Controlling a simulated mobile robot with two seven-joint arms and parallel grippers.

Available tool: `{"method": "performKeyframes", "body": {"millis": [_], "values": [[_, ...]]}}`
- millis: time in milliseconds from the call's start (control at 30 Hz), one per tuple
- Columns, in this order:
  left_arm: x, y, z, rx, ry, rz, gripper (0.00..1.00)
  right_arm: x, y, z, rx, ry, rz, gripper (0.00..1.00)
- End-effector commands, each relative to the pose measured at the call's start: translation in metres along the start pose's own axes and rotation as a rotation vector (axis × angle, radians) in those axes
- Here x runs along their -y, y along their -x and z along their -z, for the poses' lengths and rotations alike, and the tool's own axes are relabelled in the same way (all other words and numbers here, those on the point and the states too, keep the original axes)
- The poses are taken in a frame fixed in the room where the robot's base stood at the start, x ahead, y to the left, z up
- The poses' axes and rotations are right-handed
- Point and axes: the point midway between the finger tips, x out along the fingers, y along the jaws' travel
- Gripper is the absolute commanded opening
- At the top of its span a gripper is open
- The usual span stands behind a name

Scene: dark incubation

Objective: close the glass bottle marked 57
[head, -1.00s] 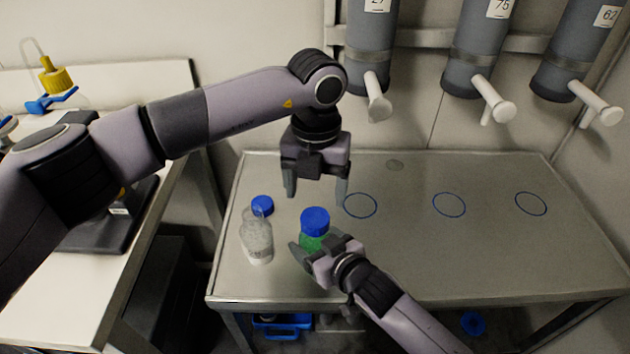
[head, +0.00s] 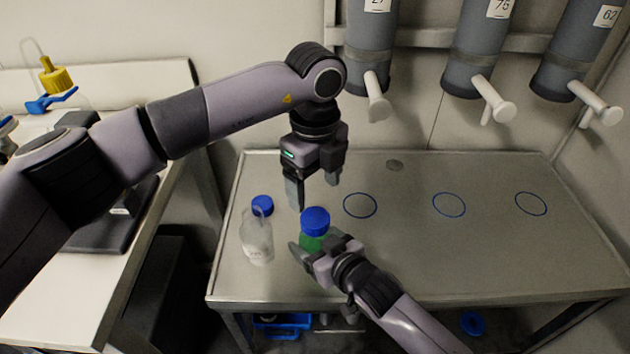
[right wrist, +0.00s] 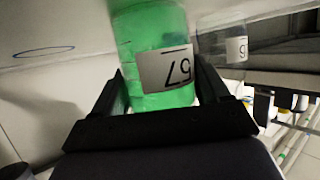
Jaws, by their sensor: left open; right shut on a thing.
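The green-filled bottle (head: 312,243) stands on the steel table with a blue cap (head: 315,220) on its top; I cannot tell how tightly the cap sits. In the right wrist view the bottle (right wrist: 150,35) carries a white label (right wrist: 165,70) that seems to read 57, tilted. My right gripper (head: 318,248) is shut on this bottle, its fingers on either side of the body. My left gripper (head: 316,193) is open and empty, pointing down just above the blue cap, its fingers apart from it.
The table (head: 480,260) is free on the right, with several blue circles marked. Grey dispensers (head: 481,50) with white spouts hang behind.

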Motion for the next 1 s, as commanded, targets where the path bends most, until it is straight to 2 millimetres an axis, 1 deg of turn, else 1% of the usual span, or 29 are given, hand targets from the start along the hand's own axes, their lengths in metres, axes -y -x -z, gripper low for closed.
{"method": "performKeyframes", "body": {"millis": [167,267,367,600,700,833,1000], "values": [[0.0,-0.001,0.0,0.0,-0.002,0.0,0.77,0.0,0.0,-0.001,0.002,0.001,-0.001,0.0],[0.0,-0.005,0.0,-0.001,-0.002,-0.001,0.77,0.0,0.0,-0.001,0.002,0.0,-0.001,0.0],[-0.001,-0.016,0.0,-0.002,-0.002,-0.003,0.77,0.0,0.0,-0.001,0.002,0.0,-0.001,0.0],[-0.001,-0.054,0.001,-0.002,-0.003,-0.003,0.77,0.0,0.0,-0.001,0.002,0.0,-0.001,0.0],[0.0,-0.066,0.0,-0.002,-0.002,-0.002,0.77,0.0,0.0,-0.001,0.002,0.0,-0.001,0.0],[0.0,-0.076,0.0,0.0,-0.003,-0.001,0.77,0.0,0.0,-0.001,0.002,0.0,-0.001,0.0],[0.0,-0.081,0.0,0.0,-0.004,0.0,0.77,0.0,0.0,-0.001,0.002,0.0,-0.001,0.0]]}}
